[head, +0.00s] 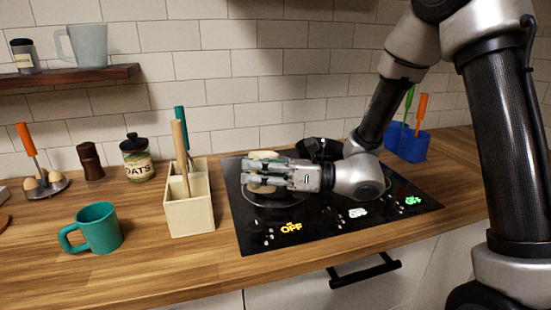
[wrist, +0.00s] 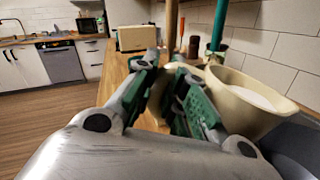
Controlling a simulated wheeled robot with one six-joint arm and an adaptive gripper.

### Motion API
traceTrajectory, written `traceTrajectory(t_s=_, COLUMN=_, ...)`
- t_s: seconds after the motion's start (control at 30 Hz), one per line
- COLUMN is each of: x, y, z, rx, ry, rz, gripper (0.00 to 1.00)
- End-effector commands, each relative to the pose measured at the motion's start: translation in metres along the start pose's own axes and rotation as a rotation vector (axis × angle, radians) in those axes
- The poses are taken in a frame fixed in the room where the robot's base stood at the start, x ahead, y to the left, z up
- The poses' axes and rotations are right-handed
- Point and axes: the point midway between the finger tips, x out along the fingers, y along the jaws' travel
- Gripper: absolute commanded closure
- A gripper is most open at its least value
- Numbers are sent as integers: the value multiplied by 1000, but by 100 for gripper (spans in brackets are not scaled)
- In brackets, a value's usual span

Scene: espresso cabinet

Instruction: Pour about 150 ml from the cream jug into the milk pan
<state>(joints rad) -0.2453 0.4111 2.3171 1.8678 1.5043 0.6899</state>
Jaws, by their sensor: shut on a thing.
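My gripper (head: 254,177) is shut on the cream jug (head: 262,155), above the left part of the black hob. The jug is pale cream-coloured; its rim shows above my fingers and part of its body below them. In the wrist view my fingers (wrist: 168,78) are close together beside the jug (wrist: 245,108), which holds white liquid. My fingers hide the grip point, and I cannot tell the jug's exact tilt. A grey round rim, apparently the milk pan (head: 275,201), shows below my gripper. A dark grey curved surface (wrist: 295,150) lies below the jug in the wrist view.
A cream utensil holder (head: 190,212) with upright handles stands just left of the hob (head: 330,226). A teal mug (head: 98,229) is further left. A black vessel (head: 320,148) stands behind my wrist. A blue holder (head: 407,142) is at the back right.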

Motion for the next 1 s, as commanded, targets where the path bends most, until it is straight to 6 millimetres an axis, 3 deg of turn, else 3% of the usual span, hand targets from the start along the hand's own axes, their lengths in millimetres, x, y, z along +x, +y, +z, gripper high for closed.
traceTrajectory(t_s=1.0, x=-4, y=-18, z=11, rx=164, ry=-33, rz=-1, gripper=100)
